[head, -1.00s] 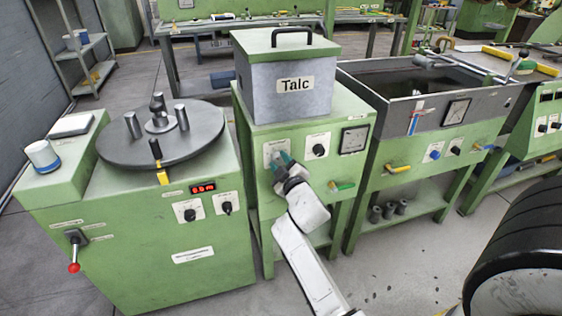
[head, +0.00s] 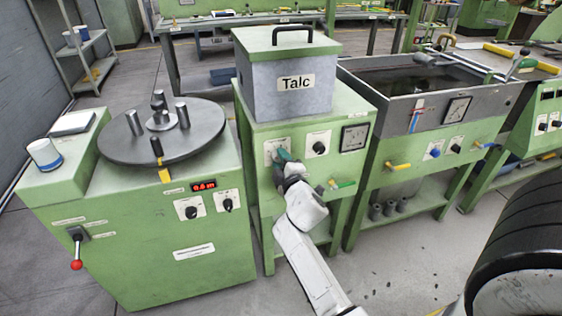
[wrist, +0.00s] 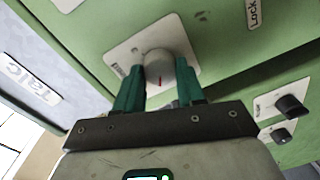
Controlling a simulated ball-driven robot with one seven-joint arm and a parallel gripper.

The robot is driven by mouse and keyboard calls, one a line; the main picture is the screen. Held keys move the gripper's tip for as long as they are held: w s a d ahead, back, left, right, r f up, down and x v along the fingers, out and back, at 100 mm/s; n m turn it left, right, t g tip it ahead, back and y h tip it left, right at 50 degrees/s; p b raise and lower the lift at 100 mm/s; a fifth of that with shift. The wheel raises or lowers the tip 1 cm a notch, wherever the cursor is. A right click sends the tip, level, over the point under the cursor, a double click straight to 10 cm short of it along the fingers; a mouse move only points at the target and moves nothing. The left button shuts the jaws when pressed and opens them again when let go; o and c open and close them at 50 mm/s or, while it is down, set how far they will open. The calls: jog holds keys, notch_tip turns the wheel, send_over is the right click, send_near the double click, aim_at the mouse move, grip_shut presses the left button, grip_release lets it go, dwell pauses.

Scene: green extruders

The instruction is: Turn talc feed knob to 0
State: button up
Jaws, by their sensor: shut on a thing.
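The talc box (head: 290,90), grey with a green lid and a "Talc" label, sits on a green cabinet (head: 345,105). My gripper (head: 284,157) is at the left knob plate (head: 275,148) on the cabinet's front. In the wrist view, its green fingers (wrist: 158,72) are on either side of a round grey knob (wrist: 160,64) with a red mark on its face, and are shut on it. The plate's small lettering is too small to read. The knob is hidden behind my gripper in the head view.
A black knob (head: 319,148) and a gauge (head: 354,138) are right of my gripper. A turntable machine (head: 160,220) stands left, and a water trough (head: 395,85) right.

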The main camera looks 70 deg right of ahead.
jog(key=o, duration=1)
jog(key=shift+o, duration=0.2)
jog(key=shift+a, duration=0.1)
jog(key=b+v, duration=0.2)
jog(key=v, duration=0.8)
jog(key=shift+s+a, duration=0.2)
jog(key=shift+s, duration=0.1)
